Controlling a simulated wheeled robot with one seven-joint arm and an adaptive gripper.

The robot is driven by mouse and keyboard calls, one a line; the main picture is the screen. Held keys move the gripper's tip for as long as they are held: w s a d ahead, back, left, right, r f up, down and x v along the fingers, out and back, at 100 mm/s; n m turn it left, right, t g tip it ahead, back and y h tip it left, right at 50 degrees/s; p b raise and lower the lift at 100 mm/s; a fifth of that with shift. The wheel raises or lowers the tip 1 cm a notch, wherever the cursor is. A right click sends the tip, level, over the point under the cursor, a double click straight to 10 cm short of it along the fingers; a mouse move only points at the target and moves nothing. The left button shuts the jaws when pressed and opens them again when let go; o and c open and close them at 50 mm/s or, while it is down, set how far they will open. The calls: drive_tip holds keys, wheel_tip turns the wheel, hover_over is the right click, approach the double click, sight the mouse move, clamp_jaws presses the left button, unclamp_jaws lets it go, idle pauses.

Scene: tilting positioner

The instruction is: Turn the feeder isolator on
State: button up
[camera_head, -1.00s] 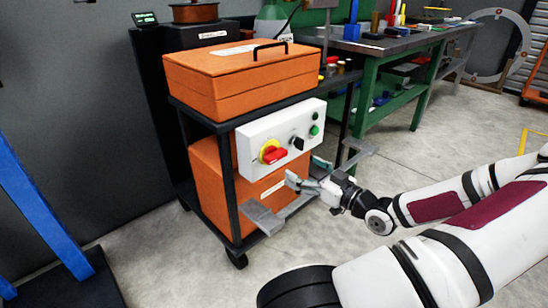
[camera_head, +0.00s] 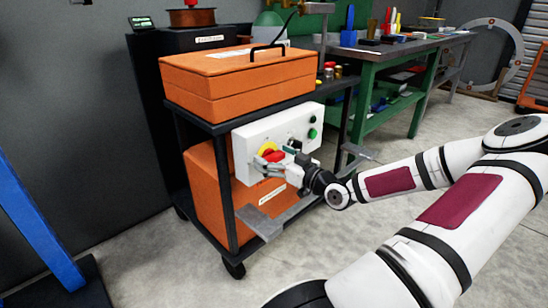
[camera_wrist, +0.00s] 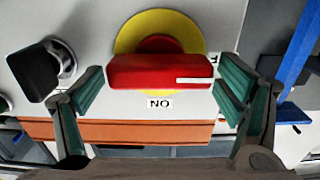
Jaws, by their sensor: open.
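The feeder isolator is a red rotary handle (camera_wrist: 160,72) on a yellow disc (camera_wrist: 150,22), on the white control panel (camera_head: 243,150). In the wrist view the red handle lies crosswise, its white mark at the right end beside a partly hidden label ending in F. An upside-down ON label (camera_wrist: 160,103) shows below the handle. My gripper (camera_wrist: 162,88) is open, its green-padded fingers at either end of the handle, with small gaps visible. In the head view my gripper (camera_head: 276,166) is at the panel and partly covers the isolator (camera_head: 270,153).
A black selector knob (camera_wrist: 44,70) sits close by my left finger in the wrist view. Green buttons (camera_head: 312,133) are at the panel's right. The panel is on a black cart with an orange toolbox (camera_head: 235,80) above. A grey shelf piece (camera_head: 262,222) juts out below.

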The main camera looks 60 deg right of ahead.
drive_tip(key=c, duration=1.2)
drive_tip(key=shift+o, duration=0.2)
drive_tip(key=shift+r+m+p, duration=0.1)
drive_tip(key=shift+m+p, duration=0.2)
drive_tip(key=shift+p, duration=0.3)
drive_tip(key=m+p, duration=0.2)
drive_tip(key=p, duration=0.2)
drive_tip(key=shift+d+r+m, duration=0.1)
drive_tip(key=shift+m, duration=0.3)
drive_tip(key=m+p, duration=0.4)
drive_tip(key=p, duration=0.1)
drive_tip(key=shift+s+d, duration=0.1)
drive_tip(key=shift+d, duration=0.1)
drive_tip(key=m+p, duration=0.1)
drive_tip(key=m, duration=0.1)
drive_tip(key=m+p, duration=0.3)
drive_tip(key=m, duration=0.1)
drive_tip(key=shift+d+f, duration=0.15)
drive_tip(key=shift+f, duration=0.2)
drive_tip(key=shift+s+d+f+m+p, duration=0.1)
drive_tip(key=shift+f+m+p, duration=0.1)
drive_tip(key=shift+m+p, duration=0.75)
drive_tip(key=shift+f+m+p, duration=0.15)
drive_tip(key=shift+m+p, duration=0.45)
drive_tip(key=shift+m, duration=0.65)
